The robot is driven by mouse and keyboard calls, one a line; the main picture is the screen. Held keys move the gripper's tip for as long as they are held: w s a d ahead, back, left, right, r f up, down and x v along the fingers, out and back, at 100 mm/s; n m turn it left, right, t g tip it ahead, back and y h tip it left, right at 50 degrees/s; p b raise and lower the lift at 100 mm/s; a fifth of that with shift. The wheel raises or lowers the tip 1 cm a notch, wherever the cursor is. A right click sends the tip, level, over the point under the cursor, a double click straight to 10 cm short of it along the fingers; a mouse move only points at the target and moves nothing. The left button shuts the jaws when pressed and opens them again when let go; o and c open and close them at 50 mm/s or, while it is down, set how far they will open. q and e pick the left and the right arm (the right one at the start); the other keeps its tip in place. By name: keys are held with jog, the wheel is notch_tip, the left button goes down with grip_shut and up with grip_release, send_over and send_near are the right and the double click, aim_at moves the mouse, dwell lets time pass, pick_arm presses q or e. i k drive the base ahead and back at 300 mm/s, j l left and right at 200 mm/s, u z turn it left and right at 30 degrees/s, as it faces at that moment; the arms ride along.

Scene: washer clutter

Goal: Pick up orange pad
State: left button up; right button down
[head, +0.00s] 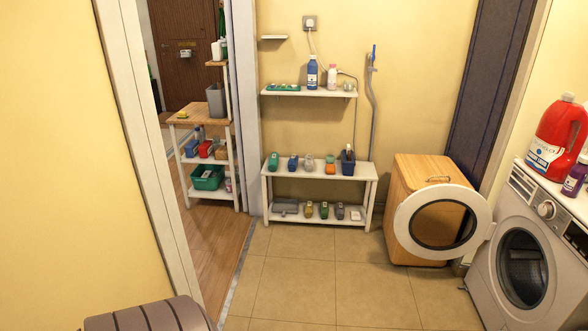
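A small orange thing (330,169), which looks like the orange pad, lies on the upper board of the low white bench (370,172) against the back wall. A green item (330,158) is right behind it, and a grey item (309,162) stands to its left. A dark blue container (347,161) stands to its right. Neither of my grippers is in view.
A washer (521,262) stands at the right with a red jug (558,138) on top. A round door (441,222) stands open before a wooden cabinet (408,180). A striped rounded object (150,316) is at bottom left. The tiled floor (315,285) is clear.

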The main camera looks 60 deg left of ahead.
aim_at(330, 168)
jog(key=u, duration=1.55)
